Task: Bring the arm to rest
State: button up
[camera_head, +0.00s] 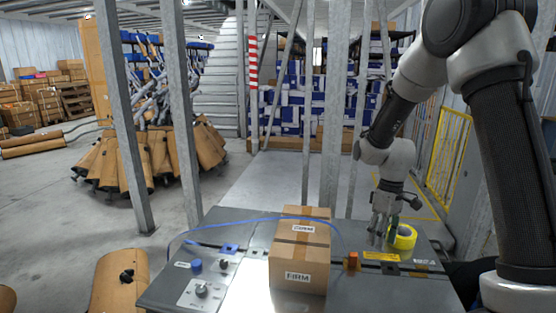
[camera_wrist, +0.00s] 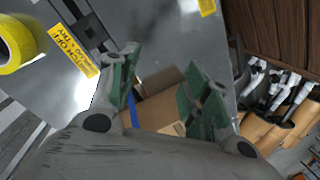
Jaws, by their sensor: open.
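My gripper (camera_head: 384,222) hangs down over the right part of the grey worktable (camera_head: 235,284), beside a yellow tape roll (camera_head: 403,237). In the wrist view my gripper (camera_wrist: 158,92) has its two green-padded fingers apart, with nothing held between them. A cardboard box (camera_head: 300,255) with printed labels stands on the table to the left of my gripper. The box also shows beyond the fingers in the wrist view (camera_wrist: 160,108). The arm is bent, rising at the right side of the head view.
A blue strap (camera_head: 262,219) arches over the table past the box. Orange (camera_head: 352,261) and blue (camera_head: 196,265) pieces sit on the tabletop. Metal posts (camera_head: 178,110) stand behind the table.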

jog(key=s+d+r+m+t, duration=0.3)
jog(key=s+r, duration=0.8)
jog(key=s+d+r+m+t, duration=0.3)
jog(key=s+r+m, duration=0.1)
jog(key=s+r, duration=0.7)
jog(key=shift+s+d+h, duration=0.3)
jog(key=shift+s+h, duration=0.1)
jog(key=shift+s, duration=0.05)
